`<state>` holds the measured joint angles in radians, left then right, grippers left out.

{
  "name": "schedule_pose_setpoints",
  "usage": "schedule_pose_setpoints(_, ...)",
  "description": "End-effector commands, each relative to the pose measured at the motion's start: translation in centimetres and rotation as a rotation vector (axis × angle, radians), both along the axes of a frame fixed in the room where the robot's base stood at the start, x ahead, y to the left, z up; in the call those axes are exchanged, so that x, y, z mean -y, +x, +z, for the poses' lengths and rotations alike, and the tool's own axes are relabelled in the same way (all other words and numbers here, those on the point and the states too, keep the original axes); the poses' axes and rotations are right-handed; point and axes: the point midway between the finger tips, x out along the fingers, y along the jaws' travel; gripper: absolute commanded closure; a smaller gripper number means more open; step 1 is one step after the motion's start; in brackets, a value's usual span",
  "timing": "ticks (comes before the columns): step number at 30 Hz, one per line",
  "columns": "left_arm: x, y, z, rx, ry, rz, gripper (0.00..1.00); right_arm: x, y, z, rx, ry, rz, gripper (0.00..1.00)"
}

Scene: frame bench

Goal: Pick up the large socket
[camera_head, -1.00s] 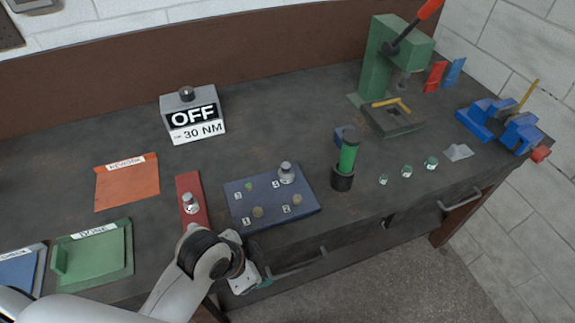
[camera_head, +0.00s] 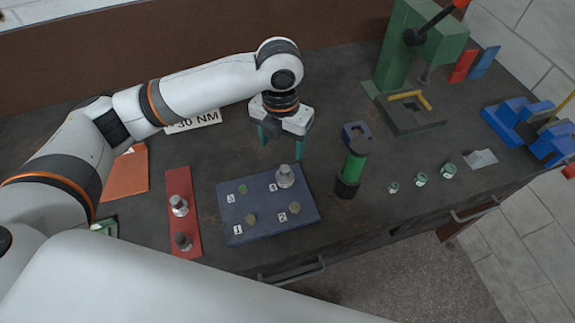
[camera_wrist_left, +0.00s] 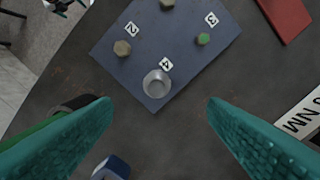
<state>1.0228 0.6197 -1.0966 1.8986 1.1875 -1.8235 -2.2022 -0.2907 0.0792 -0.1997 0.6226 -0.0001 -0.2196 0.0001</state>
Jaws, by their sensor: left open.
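My left gripper (camera_head: 281,142) is open and empty above the bench, behind the blue-grey numbered board (camera_head: 232,220). In the left wrist view, its teal fingers (camera_wrist_left: 158,108) are wide apart with bare bench between them. A silver cylindrical piece (camera_head: 285,176) stands at mark 4 of the board and also shows in the left wrist view (camera_wrist_left: 157,84), just ahead of the fingers. A silver socket-like piece (camera_head: 179,205) and a darker one (camera_head: 183,241) stand on the red strip (camera_head: 181,222). I cannot tell for certain which is the large socket. My right gripper is not in view.
A green-handled upright tool (camera_head: 354,166) stands right of the board, near a small blue block (camera_head: 356,132). Several small green-topped pieces (camera_head: 420,179) stand further right. A green press (camera_head: 397,45) and a blue vise (camera_head: 517,120) are at the back right. The orange mat (camera_head: 127,177) lies left.

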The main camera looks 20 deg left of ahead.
Motion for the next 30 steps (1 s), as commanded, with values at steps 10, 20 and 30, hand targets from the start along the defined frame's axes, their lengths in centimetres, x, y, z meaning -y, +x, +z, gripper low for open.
schedule_pose_setpoints(10, 0.0, 0.0, -5.3, -0.005, 0.003, -0.008, 0.33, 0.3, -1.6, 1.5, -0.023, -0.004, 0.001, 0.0)
schedule_pose_setpoints(20, 0.4, 0.0, -8.4, -0.005, 0.002, -0.007, 0.33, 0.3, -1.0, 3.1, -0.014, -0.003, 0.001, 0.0)
schedule_pose_setpoints(30, 0.5, 0.1, -11.5, 0.0, 0.002, -0.008, 0.33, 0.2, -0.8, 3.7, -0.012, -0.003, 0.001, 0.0)
